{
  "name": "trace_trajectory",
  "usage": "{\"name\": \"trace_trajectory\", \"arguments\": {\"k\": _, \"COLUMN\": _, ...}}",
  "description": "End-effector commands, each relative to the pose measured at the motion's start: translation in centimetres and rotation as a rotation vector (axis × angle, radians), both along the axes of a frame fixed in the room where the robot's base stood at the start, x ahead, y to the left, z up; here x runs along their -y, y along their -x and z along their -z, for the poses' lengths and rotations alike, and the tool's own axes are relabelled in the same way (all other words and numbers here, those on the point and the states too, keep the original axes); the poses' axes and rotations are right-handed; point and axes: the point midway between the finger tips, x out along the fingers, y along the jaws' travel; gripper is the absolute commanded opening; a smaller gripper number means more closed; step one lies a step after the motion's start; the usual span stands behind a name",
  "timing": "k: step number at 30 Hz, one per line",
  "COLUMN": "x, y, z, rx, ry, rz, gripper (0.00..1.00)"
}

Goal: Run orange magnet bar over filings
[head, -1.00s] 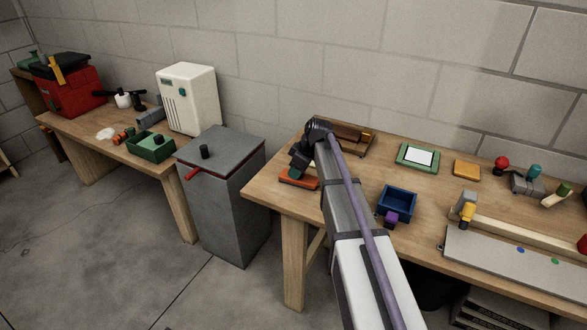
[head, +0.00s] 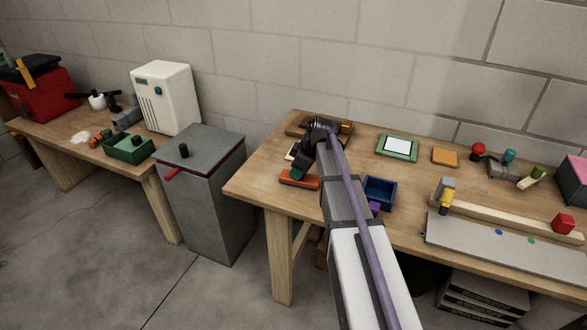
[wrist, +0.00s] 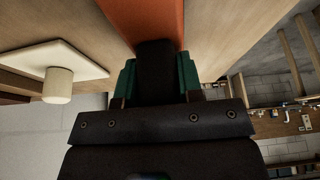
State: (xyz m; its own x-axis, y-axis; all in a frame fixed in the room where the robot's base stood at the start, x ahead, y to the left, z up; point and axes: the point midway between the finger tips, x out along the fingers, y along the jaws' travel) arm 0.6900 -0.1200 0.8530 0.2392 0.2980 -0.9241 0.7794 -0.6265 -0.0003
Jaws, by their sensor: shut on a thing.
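The orange magnet bar (head: 299,179) is at the left end of the right-hand workbench, near its front edge. In the wrist view its orange body (wrist: 150,12) runs up out of the picture, with a black grip (wrist: 155,65) at the near end. My gripper (wrist: 157,80) has its green fingers closed on both sides of that black grip. In the head view my gripper (head: 297,173) is just above the bar. I cannot tell whether the bar touches the bench top.
A pale plate with a knob (wrist: 58,88) lies left of the gripper in the wrist view. A brown wooden tray (head: 345,130) is behind my arm. A blue bin (head: 380,192) and green-framed panel (head: 397,147) stand to the right. A grey cabinet (head: 205,195) stands left of the bench.

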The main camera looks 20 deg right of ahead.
Motion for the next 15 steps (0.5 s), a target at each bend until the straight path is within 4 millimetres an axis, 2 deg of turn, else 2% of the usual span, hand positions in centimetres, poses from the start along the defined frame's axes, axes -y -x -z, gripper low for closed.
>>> {"name": "trace_trajectory", "arguments": {"k": 10, "x": 2.3, "y": 2.2, "z": 0.3, "rx": 0.000, "ry": 0.000, "rz": 0.002, "gripper": 0.15}}
{"name": "trace_trajectory", "arguments": {"k": 15, "x": 2.7, "y": 2.6, "z": 0.3, "rx": -0.002, "ry": 0.001, "rz": 0.001, "gripper": 0.15}}
